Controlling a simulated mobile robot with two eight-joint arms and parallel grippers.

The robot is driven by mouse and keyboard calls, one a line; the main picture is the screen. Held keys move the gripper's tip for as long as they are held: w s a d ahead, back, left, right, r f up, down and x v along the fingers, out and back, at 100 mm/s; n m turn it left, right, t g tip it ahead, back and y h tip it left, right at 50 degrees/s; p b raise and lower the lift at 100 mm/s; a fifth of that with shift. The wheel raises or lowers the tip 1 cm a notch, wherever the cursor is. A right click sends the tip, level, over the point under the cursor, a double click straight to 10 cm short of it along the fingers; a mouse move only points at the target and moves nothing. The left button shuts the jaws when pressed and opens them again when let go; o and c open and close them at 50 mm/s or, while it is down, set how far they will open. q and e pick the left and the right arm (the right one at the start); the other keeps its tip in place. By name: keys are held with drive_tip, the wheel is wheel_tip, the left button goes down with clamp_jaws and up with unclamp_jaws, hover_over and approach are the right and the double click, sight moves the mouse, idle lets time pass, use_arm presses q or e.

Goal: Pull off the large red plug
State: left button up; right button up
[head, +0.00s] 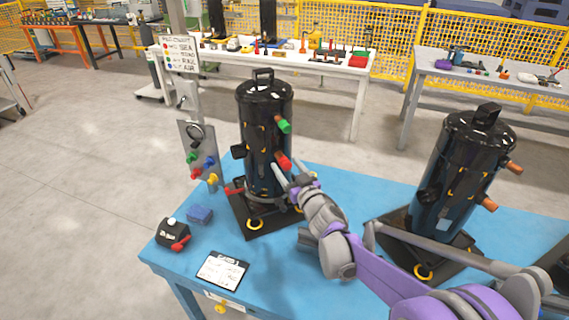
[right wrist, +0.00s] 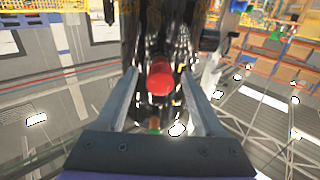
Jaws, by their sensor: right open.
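The large red plug (head: 284,162) sticks out from the lower right side of the black compressor (head: 262,140) on the blue table. In the right wrist view the red plug (right wrist: 160,78) lies between the two fingers, near their tips, with gaps on both sides. My right gripper (head: 284,176) is open and beside the compressor, close to the plug; its fingertips also show in the right wrist view (right wrist: 161,88). A green plug (head: 284,126) sits higher on the same compressor. My left gripper is not seen.
A second black compressor (head: 462,165) with orange plugs stands at the right, behind my right arm. A panel with coloured plugs (head: 198,152) stands left. A black box with a red lever (head: 172,236), a blue block (head: 199,214) and a clipboard (head: 222,270) lie at the front left.

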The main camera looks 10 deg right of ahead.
idle(0.9)
clamp_jaws()
drive_tip(key=shift+s, duration=0.15)
idle(1.3)
drive_tip(key=shift+s+d+b, duration=0.15)
drive_tip(key=shift+s+d, duration=0.05)
drive_tip(key=shift+s, duration=0.75)
drive_tip(key=shift+s+d+b, duration=0.2)
drive_tip(key=shift+s, duration=0.7)
drive_tip(key=shift+s+d+b, duration=0.15)
drive_tip(key=shift+s+d, duration=0.05)
drive_tip(key=shift+s, duration=0.75)
